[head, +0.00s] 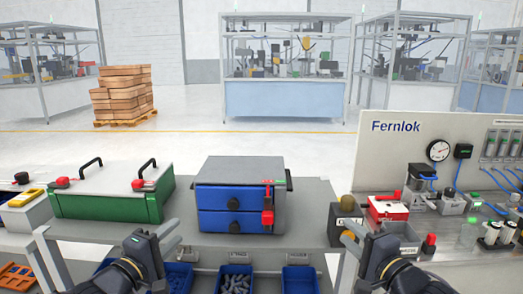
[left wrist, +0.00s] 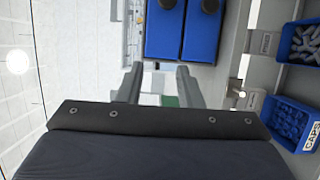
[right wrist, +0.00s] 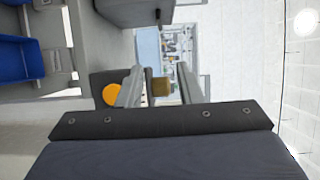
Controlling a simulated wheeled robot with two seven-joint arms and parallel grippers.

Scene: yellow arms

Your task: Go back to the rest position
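My left gripper (head: 147,233) is at the front of the grey bench, below the gap between the green case and the blue drawer box. Its two fingers stand apart with nothing between them, as the left wrist view (left wrist: 158,75) shows. My right gripper (head: 366,232) is at the front edge of the right-hand bench. Its fingers are also apart and empty in the right wrist view (right wrist: 158,76); a brown knob seen between them is farther off. Both forearms come in from the bottom of the head view.
A green case (head: 105,203) with a grey lid and a blue drawer box (head: 238,222) with a red latch (head: 267,210) stand on the bench. Blue bins (head: 235,280) hang below. The Fernlok panel (head: 395,127) and small devices fill the right. Boxes (head: 122,95) sit behind.

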